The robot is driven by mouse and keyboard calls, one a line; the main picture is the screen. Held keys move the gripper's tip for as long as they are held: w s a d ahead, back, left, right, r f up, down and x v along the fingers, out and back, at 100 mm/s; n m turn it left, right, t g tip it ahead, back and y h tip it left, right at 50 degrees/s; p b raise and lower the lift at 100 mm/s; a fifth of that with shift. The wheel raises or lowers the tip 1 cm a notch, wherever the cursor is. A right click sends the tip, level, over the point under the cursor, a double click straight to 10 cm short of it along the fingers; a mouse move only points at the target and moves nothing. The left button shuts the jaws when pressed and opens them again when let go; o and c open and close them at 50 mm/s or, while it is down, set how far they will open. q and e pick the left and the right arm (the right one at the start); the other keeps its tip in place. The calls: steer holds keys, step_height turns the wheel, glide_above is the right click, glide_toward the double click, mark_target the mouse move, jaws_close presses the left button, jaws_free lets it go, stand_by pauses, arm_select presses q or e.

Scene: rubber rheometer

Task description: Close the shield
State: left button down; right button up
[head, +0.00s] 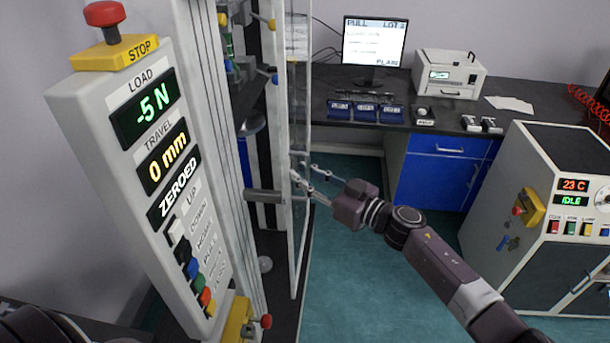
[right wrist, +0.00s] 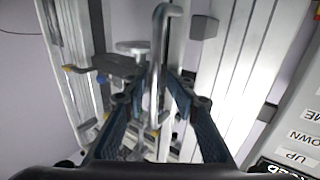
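The shield (head: 302,240) is a tall clear panel in a pale metal frame. In the head view it stands swung out from the test machine, seen nearly edge-on. My right gripper (head: 308,176) is at the shield's handle, around mid-height. In the right wrist view the handle (right wrist: 156,75) is a bent grey metal bar running between the two fingers of the right gripper (right wrist: 153,84). The fingers stand apart with room visible on either side of the bar. My left gripper is not in view.
The machine's control panel (head: 150,150) reads -5 N, 0 mm and ZEROED. A bench (head: 400,112) with a monitor (head: 373,45), blue bins (head: 366,112) and a white device (head: 450,74) stands behind. A cabinet unit (head: 535,180) reading 23 C stands at right. Green floor between is clear.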

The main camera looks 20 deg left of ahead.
steer(key=shift+d+f, duration=0.1)
steer(key=shift+d, duration=0.3)
steer(key=v, duration=1.1)
